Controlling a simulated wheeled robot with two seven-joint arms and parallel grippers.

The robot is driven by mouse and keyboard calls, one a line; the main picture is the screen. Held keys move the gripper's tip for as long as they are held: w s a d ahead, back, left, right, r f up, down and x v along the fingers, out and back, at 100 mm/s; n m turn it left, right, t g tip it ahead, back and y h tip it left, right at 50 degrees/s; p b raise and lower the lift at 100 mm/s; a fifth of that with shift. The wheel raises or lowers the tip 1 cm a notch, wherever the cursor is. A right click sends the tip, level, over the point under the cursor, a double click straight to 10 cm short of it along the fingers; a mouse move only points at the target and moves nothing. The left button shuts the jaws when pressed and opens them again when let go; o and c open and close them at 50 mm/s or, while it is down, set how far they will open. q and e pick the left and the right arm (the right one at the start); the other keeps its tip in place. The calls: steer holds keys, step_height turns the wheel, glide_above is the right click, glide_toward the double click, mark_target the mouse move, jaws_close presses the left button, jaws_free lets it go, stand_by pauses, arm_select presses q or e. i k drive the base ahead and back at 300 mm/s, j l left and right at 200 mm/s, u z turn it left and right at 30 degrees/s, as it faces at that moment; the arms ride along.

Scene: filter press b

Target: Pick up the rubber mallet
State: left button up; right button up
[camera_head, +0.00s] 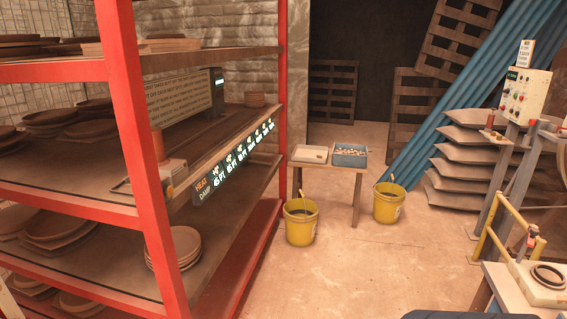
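I cannot make out a rubber mallet with certainty in the head view. A small brown upright object (158,147) stands near the front red post of the rack, too small to identify. Neither my left nor my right gripper shows in this view.
A red-framed rack (134,150) with stacked plates fills the left. A small wooden table (328,166) holds a white tray (309,154) and blue crate (350,155); yellow buckets (300,224) (389,205) stand by it. A control box (524,87) is at right. The middle floor is clear.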

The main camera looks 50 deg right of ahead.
mark_target(247, 159)
steer(key=z, duration=1.3)
steer(key=i+l+z, duration=0.3)
steer(key=i, duration=0.2)
steer(key=i+z, duration=0.3)
steer(key=i, duration=0.2)
steer(key=i+l, duration=0.1)
steer(key=i, duration=0.55)
steer(key=i+l, duration=0.1)
steer(key=i, duration=0.5)
steer(key=i+l, duration=0.1)
steer(key=i, duration=0.55)
steer(key=i+l+u, duration=0.15)
steer(key=i+u, duration=0.25)
steer(key=i+l+u, duration=0.35)
steer(key=i, duration=0.15)
steer(key=i+l+u, duration=0.4)
steer(key=i, duration=0.55)
steer(key=j, duration=0.1)
